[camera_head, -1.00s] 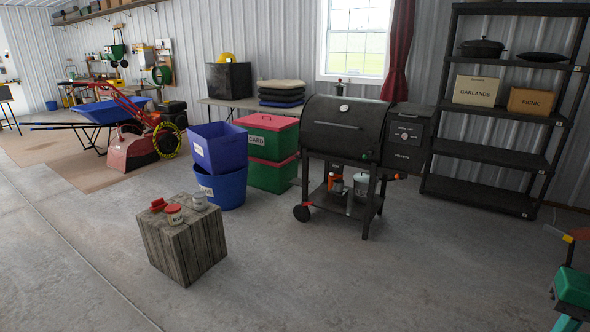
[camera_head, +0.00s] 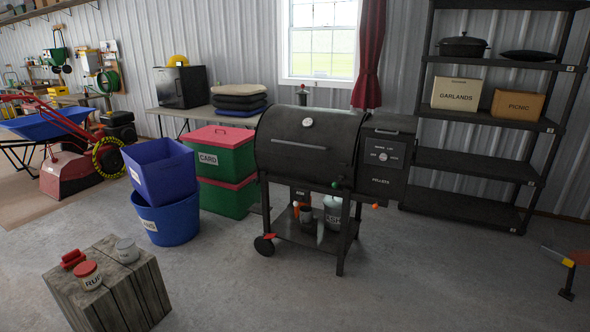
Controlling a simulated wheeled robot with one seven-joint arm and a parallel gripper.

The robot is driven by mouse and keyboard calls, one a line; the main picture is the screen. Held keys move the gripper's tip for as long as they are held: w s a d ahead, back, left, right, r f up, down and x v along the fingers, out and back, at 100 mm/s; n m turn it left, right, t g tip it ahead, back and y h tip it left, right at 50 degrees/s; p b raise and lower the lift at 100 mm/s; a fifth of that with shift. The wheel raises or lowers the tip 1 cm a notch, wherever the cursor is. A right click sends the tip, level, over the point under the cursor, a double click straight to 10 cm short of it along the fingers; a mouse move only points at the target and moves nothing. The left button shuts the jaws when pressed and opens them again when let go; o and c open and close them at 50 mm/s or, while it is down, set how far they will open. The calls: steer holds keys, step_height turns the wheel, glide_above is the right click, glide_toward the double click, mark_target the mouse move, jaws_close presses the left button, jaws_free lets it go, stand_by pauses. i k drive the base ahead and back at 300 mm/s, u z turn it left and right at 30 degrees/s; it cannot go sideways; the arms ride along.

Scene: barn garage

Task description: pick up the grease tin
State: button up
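I cannot make out a label that reads grease on any container. Under the black grill (camera_head: 312,145), a grey labelled canister (camera_head: 333,213) and an orange-topped container (camera_head: 306,216) stand on the lower shelf. My gripper is not in view.
Blue bins (camera_head: 165,178) and red-lidded green boxes (camera_head: 225,165) stand left of the grill. A black shelf rack (camera_head: 470,206) stands at the back right. A yellow-orange and black object (camera_head: 567,275) is at the right edge. The floor in front (camera_head: 300,295) is clear.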

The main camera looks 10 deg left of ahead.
mark_target(127, 250)
steer(key=u, duration=0.1)
steer(key=i, duration=1.2)
steer(key=u, duration=0.8)
steer(key=i, duration=1.15)
steer(key=u, duration=1)
steer(key=i, duration=0.9)
steer(key=u, duration=0.05)
